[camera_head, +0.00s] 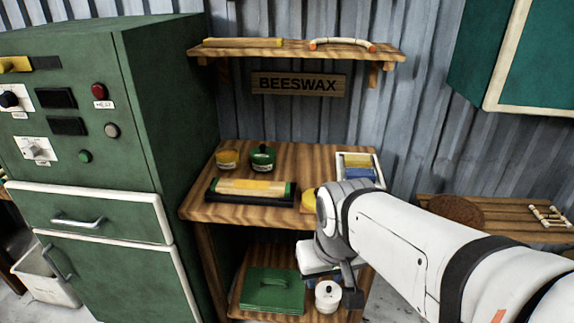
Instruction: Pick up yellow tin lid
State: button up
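A round yellow thing (308,197), which may be the yellow tin lid, lies near the front right of the wooden workbench top (310,160). My arm covers its right side. My gripper (345,284) hangs below my wrist in front of the bench, lower than the top and apart from the yellow thing. Its fingers are small and partly hidden, so I cannot tell whether they are open.
A dark tray with a yellow and green roll (250,188) lies along the front of the top. A white box (357,166) stands at the back right. The lower shelf has a green lidded box (272,290) and a white round container (327,297). A green cabinet (85,130) stands left.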

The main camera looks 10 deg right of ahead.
aim_at(309, 197)
jog(key=u, duration=0.2)
jog(key=i, duration=0.85)
jog(key=z, duration=0.25)
